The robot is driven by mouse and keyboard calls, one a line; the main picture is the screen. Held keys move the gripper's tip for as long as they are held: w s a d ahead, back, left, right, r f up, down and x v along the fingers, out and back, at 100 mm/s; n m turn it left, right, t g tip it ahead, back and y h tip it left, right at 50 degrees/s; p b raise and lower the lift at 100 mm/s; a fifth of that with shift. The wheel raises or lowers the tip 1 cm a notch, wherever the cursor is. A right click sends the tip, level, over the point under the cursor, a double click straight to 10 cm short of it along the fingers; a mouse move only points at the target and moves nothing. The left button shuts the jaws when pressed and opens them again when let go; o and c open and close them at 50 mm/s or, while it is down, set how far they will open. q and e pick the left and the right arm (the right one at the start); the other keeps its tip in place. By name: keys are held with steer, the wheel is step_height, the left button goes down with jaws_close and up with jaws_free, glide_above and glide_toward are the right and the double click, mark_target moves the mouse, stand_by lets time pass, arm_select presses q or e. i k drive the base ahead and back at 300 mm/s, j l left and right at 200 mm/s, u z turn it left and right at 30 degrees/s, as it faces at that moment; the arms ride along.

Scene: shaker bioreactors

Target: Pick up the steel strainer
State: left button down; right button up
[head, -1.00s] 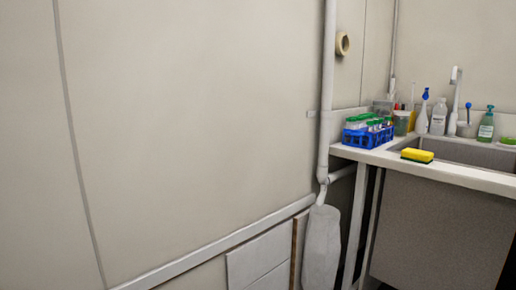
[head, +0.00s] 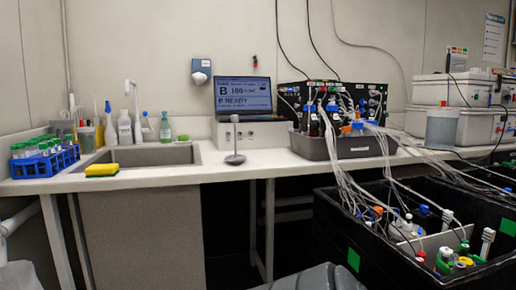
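A small grey metal thing (head: 235,158) stands on the white counter, just right of the sink and in front of the laptop. It has a round, flat bottom and a thin upright stem with a darker top. It looks like the steel strainer, but it is too small to be certain. Nothing touches it from above. Neither of my grippers is in the head view.
The white counter (head: 225,172) has bare room around the metal thing. The sink (head: 150,156), yellow sponge (head: 102,170) and blue tube rack (head: 45,163) are left. A grey tray (head: 345,146) with bottles is right. A black crate (head: 330,221) with tubing stands front right.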

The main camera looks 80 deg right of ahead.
mark_target(235, 139)
steer(key=z, duration=2.4)
steer(key=i+j, duration=0.2)
